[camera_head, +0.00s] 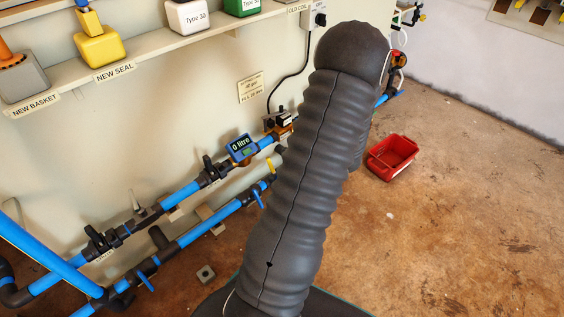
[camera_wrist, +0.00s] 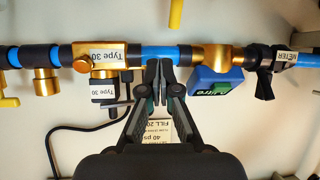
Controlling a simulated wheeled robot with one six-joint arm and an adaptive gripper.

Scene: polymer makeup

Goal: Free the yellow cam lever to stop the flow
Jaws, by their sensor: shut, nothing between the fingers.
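A yellow lever (camera_wrist: 176,14) shows at the top edge of the wrist view, cut off by the frame. A small yellow lever (camera_head: 272,166) also shows in the head view, by the lower pipe just left of my arm. More yellow handle-like parts (camera_wrist: 9,102) show at the left edge of the wrist view; I cannot tell which is the cam lever. My gripper (camera_wrist: 158,68) is shut and empty, its fingertips at or just in front of the blue pipe (camera_wrist: 157,54); contact is unclear. The yellow lever lies beyond the fingertips, apart from them. My arm hides the gripper in the head view.
A brass fitting labelled Type 30 (camera_wrist: 100,62) and a blue meter (camera_wrist: 215,86) flank my fingers. A black cable (camera_wrist: 58,135) hangs nearby. A shelf (camera_head: 140,62) with containers runs above the pipes. A red crate (camera_head: 392,157) stands on open floor to the right.

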